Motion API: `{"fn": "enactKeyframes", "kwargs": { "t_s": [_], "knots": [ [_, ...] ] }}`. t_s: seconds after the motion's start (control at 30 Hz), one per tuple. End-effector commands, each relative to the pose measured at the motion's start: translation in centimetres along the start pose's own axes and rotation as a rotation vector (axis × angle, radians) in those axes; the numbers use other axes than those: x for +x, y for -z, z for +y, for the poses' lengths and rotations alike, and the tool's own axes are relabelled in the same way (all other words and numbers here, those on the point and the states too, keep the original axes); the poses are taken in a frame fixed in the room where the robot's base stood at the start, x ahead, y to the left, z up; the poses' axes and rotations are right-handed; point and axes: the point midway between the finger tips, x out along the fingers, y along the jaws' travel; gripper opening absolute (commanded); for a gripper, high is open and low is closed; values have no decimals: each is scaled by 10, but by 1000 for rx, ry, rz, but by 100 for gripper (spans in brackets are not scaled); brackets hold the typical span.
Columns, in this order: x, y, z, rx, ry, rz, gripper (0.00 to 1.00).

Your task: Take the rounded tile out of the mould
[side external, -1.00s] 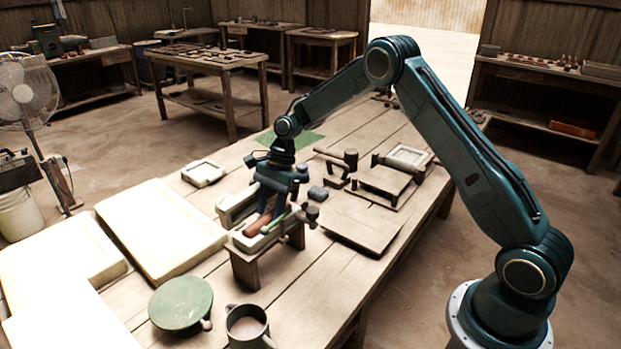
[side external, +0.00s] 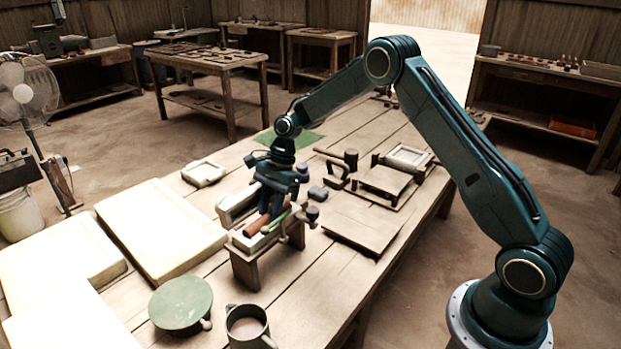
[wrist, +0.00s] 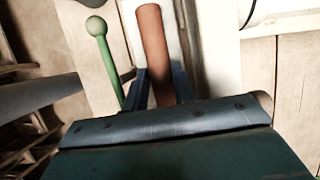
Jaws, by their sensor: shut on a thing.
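The rounded tile (side external: 257,225) is a long reddish-brown piece. In the side view it lies along the pale mould (side external: 245,243), which rests on a small wooden stand. My gripper (side external: 271,211) points down over it and is shut on the tile. In the wrist view the tile (wrist: 155,45) runs up between the two dark fingers of my gripper (wrist: 163,88). Its near end is hidden by the gripper body. I cannot tell whether the tile is clear of the mould bed.
A green rod with a ball end (wrist: 96,26) lies close beside the tile. A wooden board (side external: 362,226) is to the right. A green round stand (side external: 181,303) and a mug (side external: 247,325) are in front. Large pale slabs (side external: 160,230) cover the left.

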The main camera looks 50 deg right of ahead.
Motion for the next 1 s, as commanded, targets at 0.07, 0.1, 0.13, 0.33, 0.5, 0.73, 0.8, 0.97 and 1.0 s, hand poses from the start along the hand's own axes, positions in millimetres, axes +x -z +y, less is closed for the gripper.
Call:
{"fn": "enactKeyframes", "kwargs": {
  "t_s": [0.07, 0.1, 0.13, 0.33, 0.5, 0.73, 0.8, 0.97, 1.0],
  "knots": [
    [-4, -1, 0, -1, 2, 0, 2],
    [-6, -2, -1, -1, 2, 0, 2],
    [-8, -3, -1, -1, 3, 0, 2],
    [-30, -12, -1, -2, 4, 1, 2],
    [-55, -22, -1, -2, 5, 0, 2],
    [-82, -34, -1, -1, 3, -1, 2],
    [-87, -36, -1, 0, 2, 0, 2],
    [-92, -38, 0, 0, 2, 0, 2],
    [-92, -38, 0, 0, 1, 0, 2]
  ]
}}
